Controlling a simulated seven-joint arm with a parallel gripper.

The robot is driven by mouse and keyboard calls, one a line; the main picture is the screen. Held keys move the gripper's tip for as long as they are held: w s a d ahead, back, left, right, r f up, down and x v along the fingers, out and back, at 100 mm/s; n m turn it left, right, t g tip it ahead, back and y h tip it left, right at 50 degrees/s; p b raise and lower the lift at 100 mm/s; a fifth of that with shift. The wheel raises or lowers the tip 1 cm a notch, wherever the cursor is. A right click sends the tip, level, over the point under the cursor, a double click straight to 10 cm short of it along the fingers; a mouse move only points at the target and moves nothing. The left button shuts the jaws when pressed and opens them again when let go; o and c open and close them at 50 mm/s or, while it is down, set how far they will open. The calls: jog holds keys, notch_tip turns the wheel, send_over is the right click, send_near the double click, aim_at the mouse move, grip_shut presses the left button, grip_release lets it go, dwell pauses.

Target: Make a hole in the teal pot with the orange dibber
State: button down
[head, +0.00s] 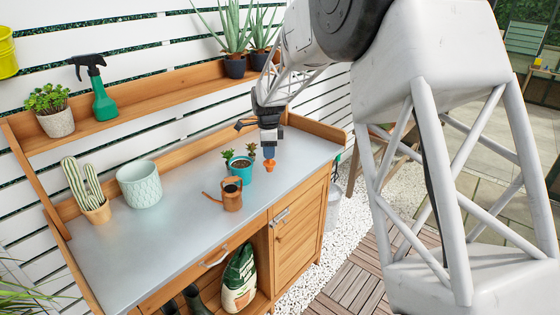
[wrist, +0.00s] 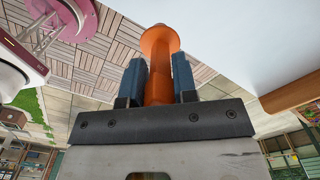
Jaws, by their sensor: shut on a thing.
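The orange dibber (head: 269,164) is held by my gripper (head: 269,150), which is shut on it above the bench, with its orange end pointing down. In the wrist view the dibber (wrist: 160,45) sits between the two blue finger pads of my gripper (wrist: 159,75). The teal pot (head: 245,173) stands on the bench just left of the dibber in the head view. It has dark soil at its top, and small green leaves show behind it. The gap between the dibber's end and the bench is hard to judge. The teal pot is not seen in the wrist view.
A copper watering can (head: 231,194) stands just in front of the teal pot. A pale patterned pot (head: 139,185) and a potted cactus (head: 88,195) stand at the left. A raised wooden shelf (head: 135,117) runs along the back. The bench's front middle (head: 180,240) is clear.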

jog(key=w+a+r, duration=0.6)
jog(key=a, duration=0.4)
jog(key=shift+a+r, duration=0.3)
jog(key=shift+r, duration=0.05)
jog(key=shift+s+f, duration=0.1)
jog(key=shift+f, duration=0.1)
notch_tip(320, 180, down, 6)
dwell(0.7)
jog(key=shift+f, duration=1.1)
dwell(4.4)
